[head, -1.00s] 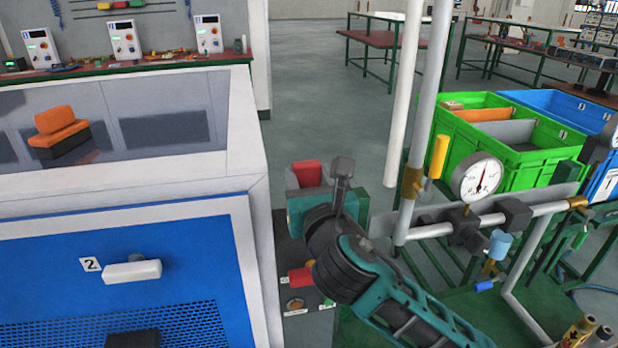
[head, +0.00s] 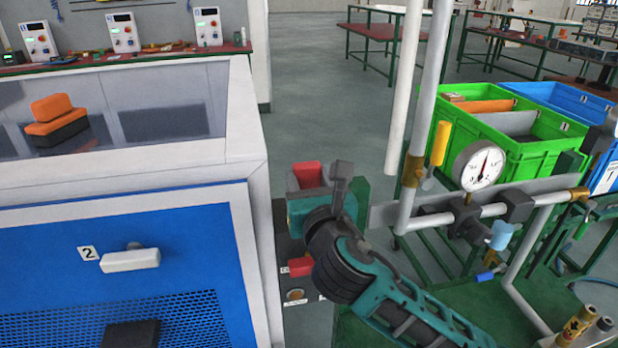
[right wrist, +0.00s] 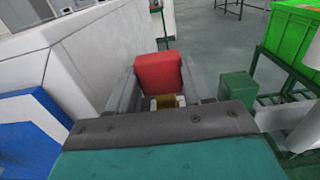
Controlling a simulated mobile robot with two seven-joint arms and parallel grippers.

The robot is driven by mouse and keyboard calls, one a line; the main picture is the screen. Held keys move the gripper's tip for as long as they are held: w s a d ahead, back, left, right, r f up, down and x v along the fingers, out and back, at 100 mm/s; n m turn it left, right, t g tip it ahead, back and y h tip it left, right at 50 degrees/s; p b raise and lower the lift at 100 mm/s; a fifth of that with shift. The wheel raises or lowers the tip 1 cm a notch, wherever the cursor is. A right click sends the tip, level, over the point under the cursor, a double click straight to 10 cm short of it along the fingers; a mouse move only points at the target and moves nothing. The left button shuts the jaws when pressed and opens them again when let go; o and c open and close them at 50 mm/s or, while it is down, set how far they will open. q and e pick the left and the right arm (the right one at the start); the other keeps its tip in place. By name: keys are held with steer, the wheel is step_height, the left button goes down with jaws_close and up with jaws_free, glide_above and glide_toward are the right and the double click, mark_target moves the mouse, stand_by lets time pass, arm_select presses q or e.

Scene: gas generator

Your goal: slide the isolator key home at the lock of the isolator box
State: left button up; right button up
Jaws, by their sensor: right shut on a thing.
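My right gripper (head: 312,190) is shut on the isolator key (head: 307,174), a red block. In the right wrist view the key (right wrist: 160,72) sits between the two grey fingers, with a brass-coloured part below it. The isolator box (head: 292,309) appears to be the dark narrow panel below and behind the gripper, beside the white and blue cabinet. It carries a red part (head: 300,267) and a round orange button. The gripper and wrist cover part of the panel; I cannot make out the lock or whether the key touches it. My left gripper is not in view.
The white and blue cabinet (head: 170,220) with a white handle stands close on the left. A pipe rack with a pressure gauge (head: 479,166) stands close on the right. Green (head: 510,155) and blue bins are behind it. Open floor (head: 325,90) lies beyond.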

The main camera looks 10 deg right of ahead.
steer(key=shift+f, duration=0.55)
steer(key=o, duration=1.2)
steer(key=shift+c, duration=0.2)
steer(key=s, duration=1.3)
